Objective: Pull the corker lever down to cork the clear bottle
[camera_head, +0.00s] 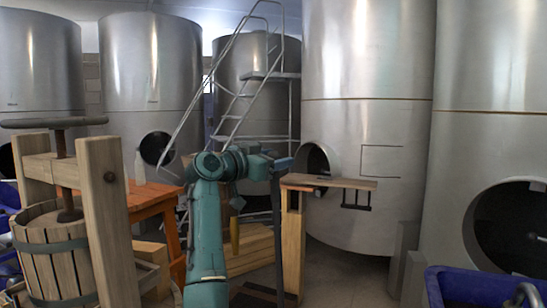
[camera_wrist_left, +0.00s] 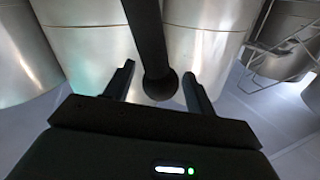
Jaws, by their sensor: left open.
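The corker lever shows in the left wrist view as a dark bar with a round knob (camera_wrist_left: 160,84) at its end. My left gripper (camera_wrist_left: 158,73) is open, with one finger on each side of the bar near the knob; I cannot tell whether they touch it. In the head view my teal left arm reaches up from the bottom centre, and its gripper (camera_head: 283,163) is beside a dark upright post (camera_head: 276,225), which seems to be part of the corker. I cannot make out the clear bottle for certain. My right gripper is not in view.
A wooden plank (camera_head: 330,181) on a post stands just right of the gripper. A wooden press (camera_head: 105,215) and an orange table (camera_head: 150,197) are at left. A blue bin (camera_head: 435,290) is at lower right. Large steel tanks (camera_head: 365,90) and a metal stair (camera_head: 240,100) stand behind.

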